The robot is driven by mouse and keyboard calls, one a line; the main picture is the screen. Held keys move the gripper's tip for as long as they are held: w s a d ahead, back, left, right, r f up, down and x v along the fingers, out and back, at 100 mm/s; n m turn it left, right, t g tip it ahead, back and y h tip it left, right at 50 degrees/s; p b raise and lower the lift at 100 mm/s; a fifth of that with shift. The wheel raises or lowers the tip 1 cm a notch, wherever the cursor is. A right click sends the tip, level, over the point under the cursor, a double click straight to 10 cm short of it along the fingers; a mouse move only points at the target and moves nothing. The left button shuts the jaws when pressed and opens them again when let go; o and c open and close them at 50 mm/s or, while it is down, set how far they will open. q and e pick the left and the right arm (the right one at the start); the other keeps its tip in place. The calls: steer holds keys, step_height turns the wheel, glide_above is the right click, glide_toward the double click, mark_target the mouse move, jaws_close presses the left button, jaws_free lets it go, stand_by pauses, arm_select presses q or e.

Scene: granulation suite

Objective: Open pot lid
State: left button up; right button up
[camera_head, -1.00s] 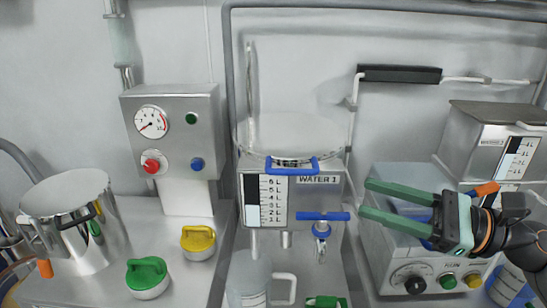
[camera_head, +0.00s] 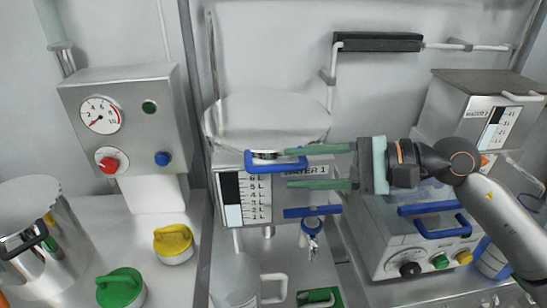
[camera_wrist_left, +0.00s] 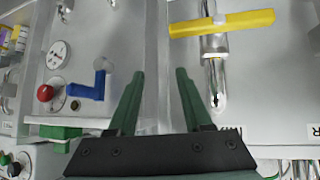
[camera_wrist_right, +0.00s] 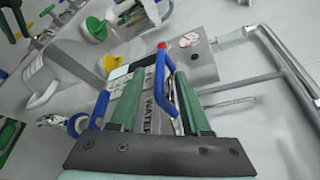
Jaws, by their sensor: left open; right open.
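The pot labelled WATER 1 (camera_head: 243,200) has a round steel lid (camera_head: 265,118) lying closed on top, with a blue handle (camera_head: 262,166) at its front. The handle also shows in the right wrist view (camera_wrist_right: 168,75). My right gripper (camera_head: 288,168) is open, its fingers pointing left at the right end of the handle. In the right wrist view the handle shows between the open fingers; I cannot tell whether they touch it. My left gripper (camera_wrist_left: 160,82) is open and empty in the left wrist view and out of the head view.
A blue-handled tap (camera_head: 313,225) is on the pot's front, with a white jug (camera_head: 237,280) below. A gauge panel (camera_head: 125,120), yellow-lidded jar (camera_head: 174,243), green-lidded jar (camera_head: 120,288) and steel pot (camera_head: 45,255) stand left. A grey machine (camera_head: 395,245) stands right.

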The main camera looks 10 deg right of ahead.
mark_target(285, 168)
steer(key=p+x, duration=0.1)
steer(key=x, duration=0.4)
jaws_close()
stand_by(0.3)
stand_by(1.0)
